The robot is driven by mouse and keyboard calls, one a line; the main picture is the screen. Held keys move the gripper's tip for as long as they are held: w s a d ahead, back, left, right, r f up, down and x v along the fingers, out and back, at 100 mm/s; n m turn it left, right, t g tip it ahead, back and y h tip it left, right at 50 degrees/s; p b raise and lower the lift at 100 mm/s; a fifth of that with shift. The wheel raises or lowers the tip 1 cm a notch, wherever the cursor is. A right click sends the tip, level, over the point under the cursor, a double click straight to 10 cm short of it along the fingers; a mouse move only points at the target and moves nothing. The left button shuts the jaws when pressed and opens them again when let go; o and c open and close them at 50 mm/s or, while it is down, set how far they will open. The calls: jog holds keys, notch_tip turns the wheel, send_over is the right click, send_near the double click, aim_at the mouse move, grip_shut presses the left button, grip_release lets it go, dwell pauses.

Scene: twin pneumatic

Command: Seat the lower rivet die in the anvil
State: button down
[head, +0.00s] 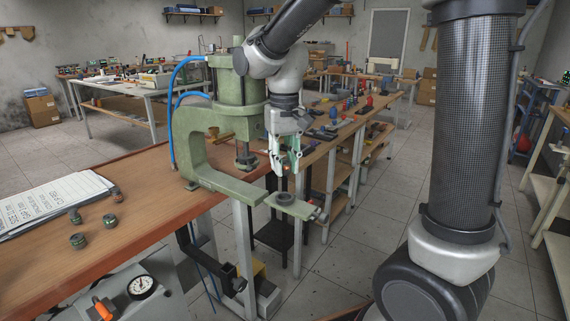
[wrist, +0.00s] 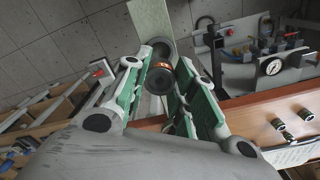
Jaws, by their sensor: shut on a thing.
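The green press (head: 205,145) stands at the bench edge, its lower arm reaching out to the right. The anvil (head: 286,199) is a dark ring on that arm's end; it also shows beyond the fingertips in the wrist view (wrist: 160,47). My gripper (head: 284,168) is above the anvil, pointing down. Its green-padded fingers (wrist: 161,85) are shut on a dark round die with a copper band (wrist: 160,79). The die appears above the anvil ring and apart from it in the head view, where the fingers mostly hide it. Exact alignment is unclear.
Several small dark dies, one of them (head: 78,240), stand on the wooden bench (head: 150,195) beside a printed sheet (head: 55,200). The press ram (head: 246,155) hangs left of my gripper. A gauge (head: 142,287) is at the front. Space right of the anvil is open floor.

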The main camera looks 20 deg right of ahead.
aim_at(285, 163)
jog(key=shift+f, duration=0.1)
jog(key=shift+f, duration=2.85)
jog(key=shift+f, duration=0.85)
jog(key=c, duration=1.1)
grip_release()
notch_tip(285, 163, up, 12)
jog(key=shift+r, duration=0.1)
